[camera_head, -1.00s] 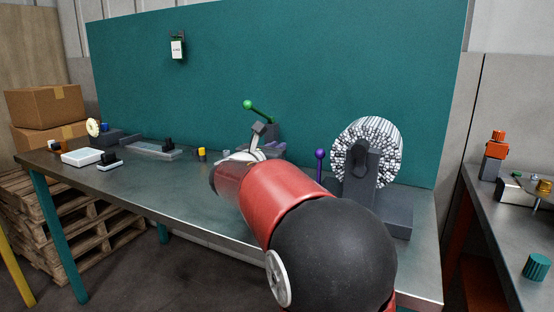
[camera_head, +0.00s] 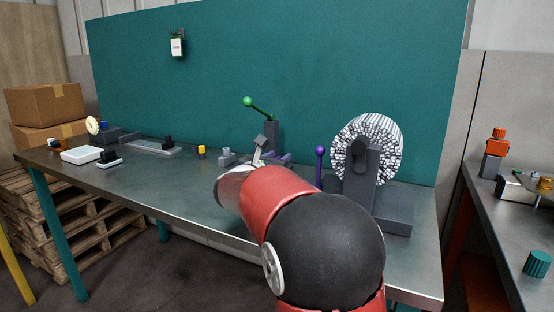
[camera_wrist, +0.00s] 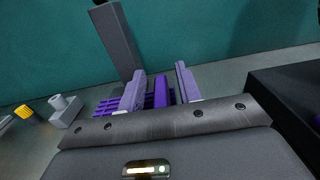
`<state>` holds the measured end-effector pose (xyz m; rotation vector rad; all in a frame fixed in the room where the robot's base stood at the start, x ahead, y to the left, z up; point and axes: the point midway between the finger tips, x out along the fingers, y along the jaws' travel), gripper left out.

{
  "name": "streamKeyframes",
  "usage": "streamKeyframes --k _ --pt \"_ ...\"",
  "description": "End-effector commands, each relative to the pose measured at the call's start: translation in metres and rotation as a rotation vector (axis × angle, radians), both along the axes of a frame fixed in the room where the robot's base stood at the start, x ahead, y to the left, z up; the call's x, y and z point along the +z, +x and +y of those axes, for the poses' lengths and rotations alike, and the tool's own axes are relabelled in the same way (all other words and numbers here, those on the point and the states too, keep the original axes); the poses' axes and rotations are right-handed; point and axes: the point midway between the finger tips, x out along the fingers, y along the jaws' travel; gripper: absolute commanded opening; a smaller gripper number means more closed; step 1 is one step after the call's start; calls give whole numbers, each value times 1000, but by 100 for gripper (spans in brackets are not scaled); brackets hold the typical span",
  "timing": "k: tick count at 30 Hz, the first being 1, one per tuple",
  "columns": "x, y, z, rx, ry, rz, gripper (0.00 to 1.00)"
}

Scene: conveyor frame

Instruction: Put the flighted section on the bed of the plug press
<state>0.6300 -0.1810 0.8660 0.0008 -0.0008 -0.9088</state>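In the wrist view my gripper (camera_wrist: 161,72) has its two pale fingers apart, one on each side of a purple upright piece (camera_wrist: 160,94). Narrow gaps show beside the piece, and it does not look clamped. Several thin purple prongs (camera_wrist: 110,106) stick out left of the left finger. These purple parts may be the flighted section; I cannot tell for certain. A dark grey post (camera_wrist: 115,42) stands just behind. In the head view a grey post with a green-knobbed lever (camera_head: 271,136), possibly the plug press, stands behind my wrist, with purple parts (camera_head: 282,158) low beside it.
A grey block with a knob (camera_head: 227,156) and a yellow cylinder (camera_head: 201,152) lie left of the post. A large bristled wheel (camera_head: 384,150) and a purple-knobbed lever (camera_head: 320,160) stand to the right. The front left of the bench (camera_head: 150,185) is clear.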

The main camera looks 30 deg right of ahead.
Motion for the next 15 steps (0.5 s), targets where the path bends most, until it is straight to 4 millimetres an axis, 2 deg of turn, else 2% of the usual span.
streamKeyframes --k 7,15 --pt "5 0 1 1 0 0 34" --pt "2 -31 42 5 0 -2 34"
